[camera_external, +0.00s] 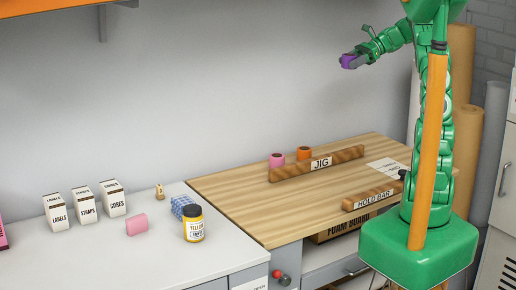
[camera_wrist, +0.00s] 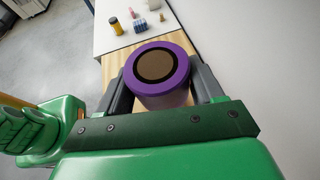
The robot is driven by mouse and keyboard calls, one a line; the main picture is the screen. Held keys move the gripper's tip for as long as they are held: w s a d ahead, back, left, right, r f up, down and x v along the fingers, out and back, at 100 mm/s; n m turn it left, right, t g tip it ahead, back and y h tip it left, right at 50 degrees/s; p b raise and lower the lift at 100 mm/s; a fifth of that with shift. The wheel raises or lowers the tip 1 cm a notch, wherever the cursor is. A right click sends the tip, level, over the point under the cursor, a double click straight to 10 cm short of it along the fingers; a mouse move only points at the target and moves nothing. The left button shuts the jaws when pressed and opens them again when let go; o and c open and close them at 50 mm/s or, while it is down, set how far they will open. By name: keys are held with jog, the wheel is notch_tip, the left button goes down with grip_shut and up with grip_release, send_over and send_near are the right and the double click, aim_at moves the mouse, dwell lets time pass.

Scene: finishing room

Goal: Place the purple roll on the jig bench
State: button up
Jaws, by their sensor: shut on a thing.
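The purple roll (camera_external: 349,61) is held in the air in front of the wall, well above the wooden bench. In the wrist view the purple roll (camera_wrist: 158,72) shows its round end with a dark ring and brown centre, between my two fingers. My gripper (camera_external: 356,58) is shut on it; it also shows in the wrist view (camera_wrist: 160,85). The jig bench (camera_external: 235,195) has a wooden top with a bar marked JIG (camera_external: 320,164). A pink roll (camera_external: 277,160) and an orange roll (camera_external: 304,153) stand behind that bar.
A bar marked HOLD BAR (camera_external: 372,199) lies at the bench's front right, near a paper sheet (camera_external: 388,168). The white counter (camera_external: 110,255) at left holds cartons (camera_external: 84,206), a lying pink roll (camera_external: 137,225) and a yellow jar (camera_external: 194,224). The bench's left part is clear.

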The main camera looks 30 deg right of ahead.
notch_tip(320, 180, down, 26)
jog(key=w+d+f, duration=0.1)
jog(key=w+f, duration=0.1)
jog(key=w, duration=0.2)
jog(key=w+d+f, duration=0.1)
jog(key=w+f, duration=0.2)
jog(key=w, duration=0.1)
jog(key=w+d+f, duration=0.1)
jog(key=w+f, duration=0.2)
jog(key=w, duration=0.1)
jog(key=shift+f, duration=0.15)
jog(key=shift+w+d+f, duration=0.1)
jog(key=shift+w+f, duration=0.4)
jog(key=shift+f, duration=0.1)
jog(key=shift+w+f, duration=0.1)
jog(key=shift+w+f, duration=0.25)
jog(key=shift+f, duration=0.25)
notch_tip(320, 180, down, 3)
jog(key=shift+r, duration=0.2)
